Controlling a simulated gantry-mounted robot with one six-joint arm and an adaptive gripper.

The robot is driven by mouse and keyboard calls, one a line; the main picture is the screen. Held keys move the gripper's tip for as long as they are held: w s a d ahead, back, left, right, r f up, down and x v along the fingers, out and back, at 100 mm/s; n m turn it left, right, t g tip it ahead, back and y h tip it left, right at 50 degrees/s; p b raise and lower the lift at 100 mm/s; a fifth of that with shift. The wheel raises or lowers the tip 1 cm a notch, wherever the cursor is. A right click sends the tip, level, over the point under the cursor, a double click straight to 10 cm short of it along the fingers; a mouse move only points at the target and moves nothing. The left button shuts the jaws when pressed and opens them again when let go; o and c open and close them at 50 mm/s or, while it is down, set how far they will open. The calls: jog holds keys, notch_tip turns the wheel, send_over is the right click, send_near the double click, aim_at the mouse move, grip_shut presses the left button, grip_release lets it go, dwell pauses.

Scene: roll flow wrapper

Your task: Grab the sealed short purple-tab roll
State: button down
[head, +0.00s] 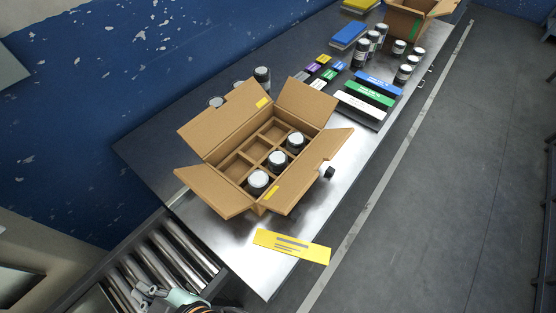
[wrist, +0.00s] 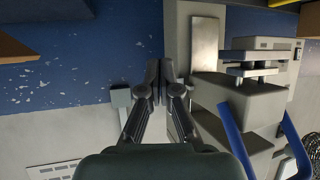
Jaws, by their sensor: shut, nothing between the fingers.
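A small box with a purple label (head: 314,68) lies far up the table in the head view, in a cluster of short boxes with yellow, blue, green and pale labels. It is too small to tell whether it is the sealed short roll. In the wrist view my gripper (wrist: 165,75) has its two dark fingers together with nothing between them. No purple-tab item shows in that view. Part of my arm shows at the bottom left of the head view, over the rollers and far from the purple label.
An open cardboard box (head: 225,140) with dark, white-lidded jars in its compartments stands mid-table. A yellow card (head: 291,247) lies in front. Long blue, green and white boxes (head: 360,107) lie beyond. A roller conveyor (head: 160,262) meets the table. A grey machine (wrist: 255,105) with blue bars stands right in the wrist view.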

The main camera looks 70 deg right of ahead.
jog(key=c, duration=0.6)
grip_release()
jog(key=shift+r, duration=0.1)
